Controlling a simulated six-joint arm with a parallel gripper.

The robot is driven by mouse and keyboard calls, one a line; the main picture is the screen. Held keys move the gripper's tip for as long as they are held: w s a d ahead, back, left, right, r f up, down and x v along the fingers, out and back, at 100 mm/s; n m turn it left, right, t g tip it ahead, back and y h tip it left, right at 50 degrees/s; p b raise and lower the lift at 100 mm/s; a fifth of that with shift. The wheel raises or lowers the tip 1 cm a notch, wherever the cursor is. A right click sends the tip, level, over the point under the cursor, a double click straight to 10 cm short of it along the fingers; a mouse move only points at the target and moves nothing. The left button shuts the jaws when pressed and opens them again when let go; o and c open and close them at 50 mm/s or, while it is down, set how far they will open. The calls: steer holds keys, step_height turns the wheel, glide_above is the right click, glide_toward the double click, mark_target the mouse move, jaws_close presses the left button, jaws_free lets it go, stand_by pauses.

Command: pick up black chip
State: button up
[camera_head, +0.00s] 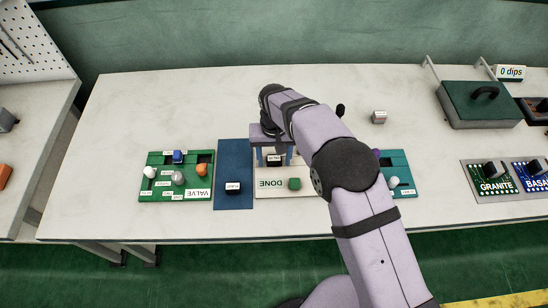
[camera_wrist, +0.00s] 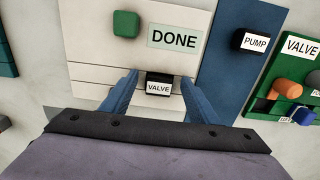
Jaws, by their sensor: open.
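A small black chip with a white VALVE label (camera_wrist: 158,85) lies on the pale DONE tray; it also shows in the head view (camera_head: 275,161). My gripper (camera_wrist: 159,78) is open, with its blue fingers on either side of this chip and no visible hold on it. In the head view my gripper (camera_head: 275,157) is over the back of the tray. A second black chip, labelled PUMP (camera_head: 233,187), lies on the blue mat (camera_head: 234,153) left of the tray. It also shows in the wrist view (camera_wrist: 256,40).
A green block (camera_head: 294,184) sits on the DONE tray (camera_head: 262,194). The green VALVE board (camera_head: 150,195) with several coloured parts is at left. A teal board (camera_head: 404,160) is partly hidden behind my arm. A green-lidded box (camera_head: 478,108) stands at right. The table's back left is clear.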

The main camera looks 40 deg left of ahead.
jaws_close()
stand_by(0.3)
